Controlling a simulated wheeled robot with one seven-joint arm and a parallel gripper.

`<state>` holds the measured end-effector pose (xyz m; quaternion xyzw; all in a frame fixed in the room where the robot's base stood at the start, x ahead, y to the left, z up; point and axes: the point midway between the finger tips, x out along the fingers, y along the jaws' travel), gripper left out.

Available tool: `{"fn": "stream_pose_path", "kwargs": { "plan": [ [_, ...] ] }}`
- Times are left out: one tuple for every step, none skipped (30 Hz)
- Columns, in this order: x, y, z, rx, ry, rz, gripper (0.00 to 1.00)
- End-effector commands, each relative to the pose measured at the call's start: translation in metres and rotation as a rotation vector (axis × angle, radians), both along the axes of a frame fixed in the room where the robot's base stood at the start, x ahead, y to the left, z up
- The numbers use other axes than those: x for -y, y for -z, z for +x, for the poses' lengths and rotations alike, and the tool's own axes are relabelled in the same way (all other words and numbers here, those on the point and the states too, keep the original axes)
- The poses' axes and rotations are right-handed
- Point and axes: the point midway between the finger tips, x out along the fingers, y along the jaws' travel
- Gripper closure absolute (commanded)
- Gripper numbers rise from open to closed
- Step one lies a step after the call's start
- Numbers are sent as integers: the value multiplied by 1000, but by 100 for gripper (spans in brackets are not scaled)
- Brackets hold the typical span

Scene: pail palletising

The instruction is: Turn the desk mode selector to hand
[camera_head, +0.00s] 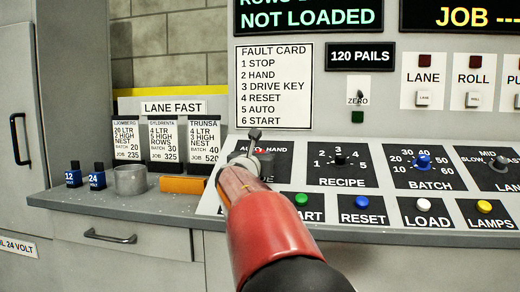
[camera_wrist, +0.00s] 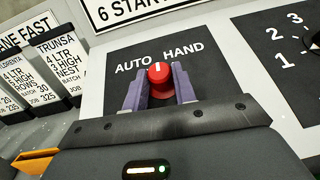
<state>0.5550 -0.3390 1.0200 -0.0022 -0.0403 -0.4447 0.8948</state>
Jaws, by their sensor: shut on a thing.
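The mode selector is a red knob (camera_wrist: 160,76) on a dark plate (camera_wrist: 120,88) marked AUTO on the left and HAND on the right. In the wrist view a pale mark at its top points roughly upward, between the two words. My gripper (camera_wrist: 160,84) is shut on the knob, one purple-grey finger on each side. In the head view my gripper (camera_head: 258,150) reaches the plate, and my red arm hides much of the selector; only a bit of red knob (camera_head: 265,152) shows.
The recipe dial (camera_head: 340,158) is close to the right, with the batch dial (camera_head: 423,161) beyond it. Lit buttons, including the blue RESET (camera_head: 362,202), line the panel below. A metal cup (camera_head: 130,180) and an orange block (camera_head: 183,185) sit on the ledge to the left.

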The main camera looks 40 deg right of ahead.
Motion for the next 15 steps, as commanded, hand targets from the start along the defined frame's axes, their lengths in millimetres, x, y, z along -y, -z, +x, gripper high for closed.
{"fn": "stream_pose_path", "kwargs": {
  "plan": [
    [-3,-3,3,15,35,16,96],
    [-3,-2,4,28,59,26,96],
    [-3,-1,5,41,92,39,96],
    [-4,-1,5,52,116,47,96],
    [-4,-1,5,63,140,56,96],
    [-4,0,6,76,171,67,96],
    [-4,-1,6,86,194,76,96],
    [-4,0,7,96,217,84,96],
    [-4,0,7,109,245,94,96],
    [-4,0,7,118,267,101,96],
    [-4,0,7,127,287,109,96],
    [-4,0,8,138,312,119,96],
    [-4,-1,8,147,331,125,96],
    [-4,0,9,153,347,131,96],
    [-5,0,9,163,369,140,96]
  ]
}}
